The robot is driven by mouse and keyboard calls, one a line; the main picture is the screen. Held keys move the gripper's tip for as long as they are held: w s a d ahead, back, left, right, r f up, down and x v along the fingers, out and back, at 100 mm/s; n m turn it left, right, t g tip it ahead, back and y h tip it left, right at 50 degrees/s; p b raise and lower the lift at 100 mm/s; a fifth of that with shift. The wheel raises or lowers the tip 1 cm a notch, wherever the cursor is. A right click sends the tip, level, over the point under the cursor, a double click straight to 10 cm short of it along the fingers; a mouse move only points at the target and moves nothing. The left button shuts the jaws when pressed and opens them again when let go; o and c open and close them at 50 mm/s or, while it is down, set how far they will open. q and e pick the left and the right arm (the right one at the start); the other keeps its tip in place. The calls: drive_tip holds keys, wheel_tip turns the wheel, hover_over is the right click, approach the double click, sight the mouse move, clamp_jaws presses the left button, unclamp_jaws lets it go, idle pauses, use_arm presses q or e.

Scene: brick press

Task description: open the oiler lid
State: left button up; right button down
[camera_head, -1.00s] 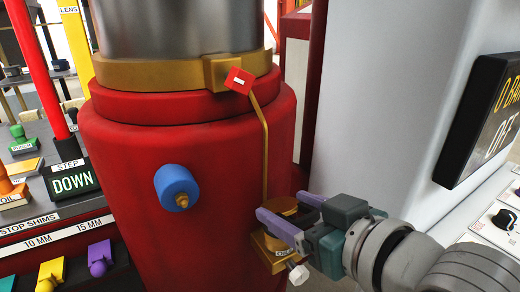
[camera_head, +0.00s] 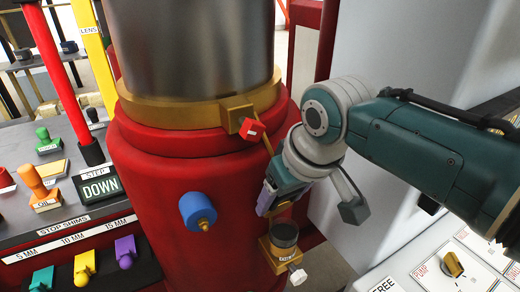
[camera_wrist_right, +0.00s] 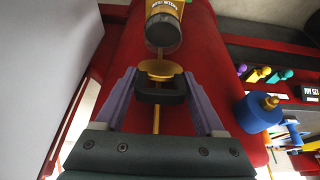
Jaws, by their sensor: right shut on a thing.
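The brass oiler (camera_head: 268,252) sits low on the front of the red cylinder, with a dark round top showing. It also shows at the top of the wrist view (camera_wrist_right: 166,12), with its dark round mouth facing me. My right gripper (camera_head: 268,205) is above the oiler, its purple fingers beside the red cylinder. In the wrist view my right gripper (camera_wrist_right: 159,76) has a round brass lid (camera_wrist_right: 158,67) between its fingertips, apart from the oiler's mouth. A dark piece lies just under the lid. In the head view the lid is hidden by the gripper. My left gripper is not in view.
The red cylinder (camera_head: 160,180) fills the middle. A blue knob (camera_head: 196,210) sticks out left of the oiler, and a red tag (camera_head: 251,129) hangs above. A white knob (camera_head: 298,276) is beside the oiler. A panel (camera_head: 462,262) stands at lower right.

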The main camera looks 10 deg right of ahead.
drive_tip(key=shift+w+f+g, duration=0.15)
drive_tip(key=shift+f+g, duration=0.05)
drive_tip(key=shift+g, duration=0.3)
drive_tip(key=shift+c, duration=0.6)
unclamp_jaws()
drive_tip(key=shift+w+r, duration=0.1)
drive_tip(key=shift+r, duration=0.05)
drive_tip(key=shift+r, duration=0.35)
drive_tip(key=p+v, duration=0.2)
drive_tip(key=v, duration=0.7)
drive_tip(key=shift+s+a, duration=0.1)
drive_tip(key=shift+s, duration=0.15)
